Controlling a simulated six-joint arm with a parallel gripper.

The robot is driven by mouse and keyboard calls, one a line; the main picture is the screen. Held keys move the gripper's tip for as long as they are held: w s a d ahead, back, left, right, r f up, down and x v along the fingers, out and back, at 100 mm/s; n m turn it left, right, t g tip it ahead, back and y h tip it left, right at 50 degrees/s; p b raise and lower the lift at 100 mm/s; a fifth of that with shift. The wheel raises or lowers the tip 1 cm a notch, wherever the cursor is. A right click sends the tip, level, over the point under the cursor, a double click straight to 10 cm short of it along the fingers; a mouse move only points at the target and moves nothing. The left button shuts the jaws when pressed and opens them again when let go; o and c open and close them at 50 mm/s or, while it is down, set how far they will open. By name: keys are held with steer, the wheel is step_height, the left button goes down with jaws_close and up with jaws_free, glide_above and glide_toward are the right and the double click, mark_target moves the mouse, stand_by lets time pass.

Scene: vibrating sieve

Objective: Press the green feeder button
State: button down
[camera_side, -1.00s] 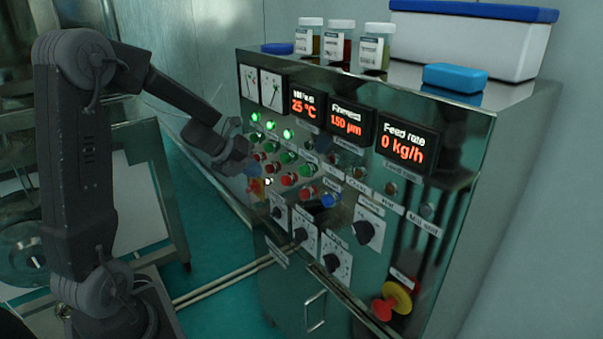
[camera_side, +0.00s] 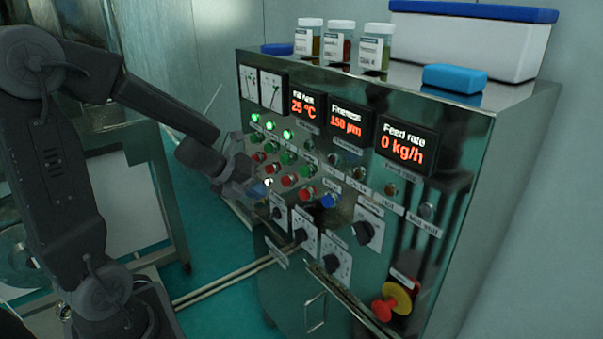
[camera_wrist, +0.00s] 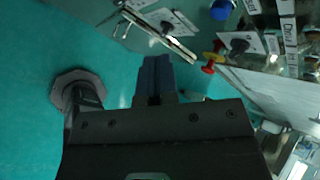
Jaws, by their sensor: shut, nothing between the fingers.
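The control panel carries several green buttons (camera_side: 289,158) in a diagonal row, with red buttons (camera_side: 289,180) below them. Their labels are too small to read, so I cannot tell which green one is the feeder button. My gripper (camera_side: 262,187) is shut and empty at the panel's left side, beside the lower left of the button rows and in front of part of the panel. I cannot tell whether it touches the panel. In the wrist view, my closed fingers (camera_wrist: 154,78) point up the picture, with teal floor behind them and no green button visible.
Green lamps (camera_side: 270,125) glow above the buttons. A blue button (camera_side: 328,200), black knobs (camera_side: 364,232) and a red-and-yellow emergency stop (camera_side: 390,301) sit lower right. The feed rate display (camera_side: 406,146) reads 0 kg/h. Jars (camera_side: 341,42) and a blue box (camera_side: 454,78) stand on top.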

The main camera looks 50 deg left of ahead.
steer(key=w, duration=0.8)
steer(key=shift+w, duration=0.4)
steer(key=shift+w, duration=0.15)
stand_by(1.8)
steer(key=shift+w, duration=0.3)
steer(key=shift+w, duration=0.5)
stand_by(0.7)
steer(key=shift+s, duration=0.95)
steer(key=shift+s, duration=2.5)
